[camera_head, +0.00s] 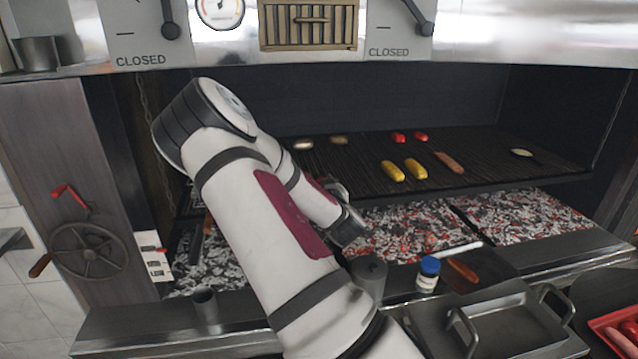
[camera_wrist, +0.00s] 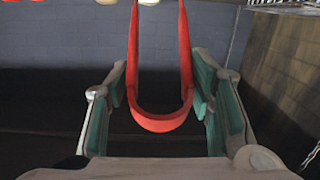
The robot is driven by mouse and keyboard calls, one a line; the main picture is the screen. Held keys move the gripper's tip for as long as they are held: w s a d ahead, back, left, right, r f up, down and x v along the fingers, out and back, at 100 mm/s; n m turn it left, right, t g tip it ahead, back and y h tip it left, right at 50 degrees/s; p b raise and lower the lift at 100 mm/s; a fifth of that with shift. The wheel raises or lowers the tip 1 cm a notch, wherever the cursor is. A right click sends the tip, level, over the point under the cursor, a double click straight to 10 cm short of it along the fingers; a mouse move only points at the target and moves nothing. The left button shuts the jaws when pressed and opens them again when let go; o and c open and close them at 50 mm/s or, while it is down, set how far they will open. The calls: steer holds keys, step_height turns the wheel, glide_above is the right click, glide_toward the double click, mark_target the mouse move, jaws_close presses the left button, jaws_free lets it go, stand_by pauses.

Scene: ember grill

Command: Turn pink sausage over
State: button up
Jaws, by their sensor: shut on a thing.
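My gripper (camera_wrist: 160,90) shows in the wrist view with its green-padded fingers on both sides of a red U-shaped tool, which looks like tongs (camera_wrist: 160,122). It is shut on the tongs' bend. The tongs' far ends run out of the top of the wrist view. In the head view my arm hides most of the gripper, and I cannot make out the tongs there. A pinkish-orange sausage (camera_head: 449,162) lies on the dark grill grate (camera_head: 480,176), to the right of two yellow pieces. I cannot tell whether the tongs are near it.
Two yellow pieces (camera_head: 403,170), two red pieces (camera_head: 410,137) and pale round pieces (camera_head: 303,144) lie on the grate. Glowing coals (camera_head: 400,232) lie below. A blue-capped jar (camera_head: 428,274), a metal pan (camera_head: 505,325) and a red tray (camera_head: 598,323) stand in front.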

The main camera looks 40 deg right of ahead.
steer(key=s+a+r, duration=0.5)
steer(key=s+r, duration=0.3)
steer(key=r, duration=0.1)
steer(key=shift+s+a+r, duration=0.2)
steer(key=shift+s+a, duration=0.1)
steer(key=shift+s, duration=0.1)
stand_by(0.4)
steer(key=shift+w+d, duration=0.1)
